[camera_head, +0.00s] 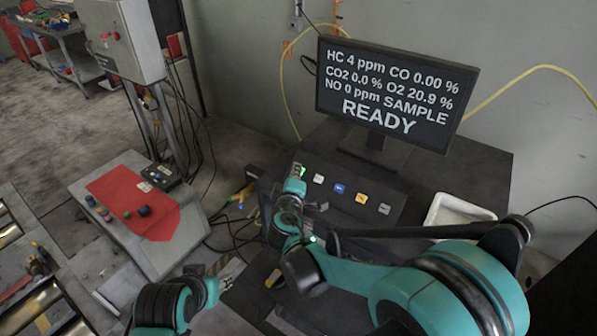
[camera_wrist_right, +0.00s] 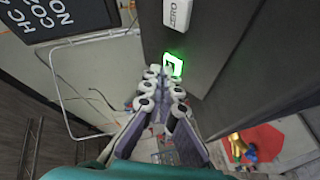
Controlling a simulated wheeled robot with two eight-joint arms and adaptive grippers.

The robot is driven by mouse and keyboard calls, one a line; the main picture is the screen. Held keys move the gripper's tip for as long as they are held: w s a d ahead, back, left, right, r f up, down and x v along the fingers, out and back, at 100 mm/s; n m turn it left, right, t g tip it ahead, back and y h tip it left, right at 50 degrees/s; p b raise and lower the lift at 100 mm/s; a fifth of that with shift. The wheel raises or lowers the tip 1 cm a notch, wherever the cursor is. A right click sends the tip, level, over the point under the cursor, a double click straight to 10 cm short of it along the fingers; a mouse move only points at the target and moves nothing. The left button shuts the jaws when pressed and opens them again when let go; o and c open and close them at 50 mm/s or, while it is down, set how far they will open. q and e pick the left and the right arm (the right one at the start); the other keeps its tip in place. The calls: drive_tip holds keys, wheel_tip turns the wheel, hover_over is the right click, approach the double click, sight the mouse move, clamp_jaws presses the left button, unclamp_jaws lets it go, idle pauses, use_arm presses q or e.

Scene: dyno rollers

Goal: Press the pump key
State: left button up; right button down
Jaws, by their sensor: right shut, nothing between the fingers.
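A row of keys runs along the sloped front panel (camera_head: 399,189) below the monitor. The key at the left end glows green (camera_head: 302,171); it also shows lit in the right wrist view (camera_wrist_right: 173,65), its label unreadable. Beside it is a white key marked ZERO (camera_wrist_right: 178,13). I cannot read which key is the pump key. My right gripper (camera_head: 297,182) is shut and empty, its fingertips (camera_wrist_right: 163,76) at the green-lit key; I cannot tell whether they touch it. My left gripper (camera_head: 229,269) is low in the head view, away from the panel, its opening unclear.
The monitor (camera_head: 393,88) reads READY with gas values. A blue key (camera_head: 339,188), an orange key (camera_head: 361,198) and a grey key (camera_head: 384,209) continue the row. A white tray (camera_head: 455,213) is at right. A red-topped console (camera_head: 130,199) stands at left, with cables between.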

drive_tip(key=shift+r, duration=0.1)
drive_tip(key=shift+s+a+r, duration=0.2)
drive_tip(key=shift+s+r, duration=0.05)
drive_tip(key=shift+r, duration=0.05)
idle(0.4)
drive_tip(key=s+a+r+p, duration=0.2)
drive_tip(key=s+r+p, duration=0.1)
drive_tip(key=r+p, duration=0.1)
drive_tip(key=shift+a+r, duration=0.15)
drive_tip(key=shift+r, duration=0.15)
drive_tip(key=shift+s+f, duration=0.1)
idle(0.5)
